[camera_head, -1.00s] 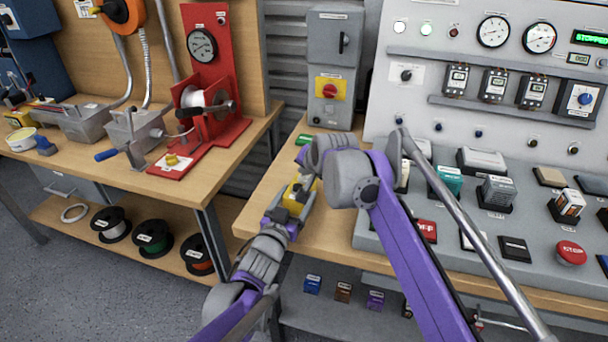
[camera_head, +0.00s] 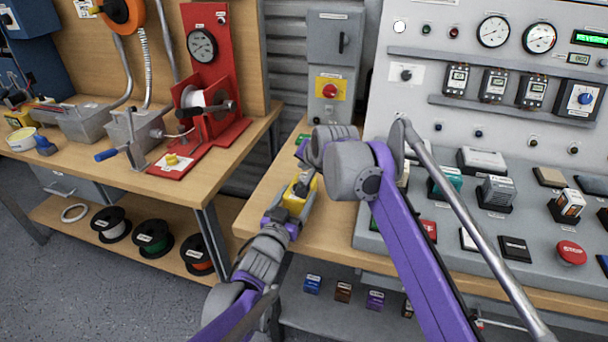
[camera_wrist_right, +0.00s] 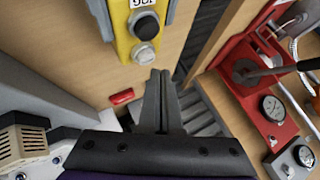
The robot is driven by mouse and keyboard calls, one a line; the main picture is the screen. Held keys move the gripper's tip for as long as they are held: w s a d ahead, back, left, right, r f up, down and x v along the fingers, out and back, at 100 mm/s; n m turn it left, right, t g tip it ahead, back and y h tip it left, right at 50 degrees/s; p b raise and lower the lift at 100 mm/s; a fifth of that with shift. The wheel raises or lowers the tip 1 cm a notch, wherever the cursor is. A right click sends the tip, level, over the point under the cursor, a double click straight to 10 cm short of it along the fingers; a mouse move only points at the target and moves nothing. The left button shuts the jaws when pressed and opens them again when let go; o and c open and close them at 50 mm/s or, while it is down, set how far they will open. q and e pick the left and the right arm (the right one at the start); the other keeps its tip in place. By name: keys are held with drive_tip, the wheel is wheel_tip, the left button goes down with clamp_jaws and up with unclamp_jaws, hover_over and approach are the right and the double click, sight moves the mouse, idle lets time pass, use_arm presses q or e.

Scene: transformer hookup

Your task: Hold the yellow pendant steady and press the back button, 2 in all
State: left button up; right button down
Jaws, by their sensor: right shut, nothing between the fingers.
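The yellow pendant (camera_head: 297,203) is held above the bench's left end in the head view. In the right wrist view, the pendant (camera_wrist_right: 122,38) has a black button (camera_wrist_right: 145,25) and a grey button (camera_wrist_right: 144,54) on its face. My left gripper (camera_head: 287,210) is closed around the pendant; grey finger parts show along its sides in the wrist view. My right gripper (camera_head: 302,160) is shut and empty, close to the pendant. Its fingertips (camera_wrist_right: 160,75) are just below and right of the grey button; I cannot tell whether they touch the pendant.
The sloped control panel (camera_head: 377,242) with several buttons and switches stands right of the pendant. A grey switch box (camera_head: 333,60) is behind it. A red stand (camera_head: 205,65) is on the left bench. A display (camera_head: 590,38) reads what looks like REVERSE.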

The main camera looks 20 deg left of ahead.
sight(304, 177)
drive_tip(key=shift+r, duration=0.1)
wheel_tip(304, 177, up, 5)
drive_tip(key=shift+f, duration=0.1)
idle(0.5)
idle(2.3)
drive_tip(key=shift+r, duration=1.9)
drive_tip(key=shift+f, duration=0.1)
drive_tip(key=shift+f, duration=4.3)
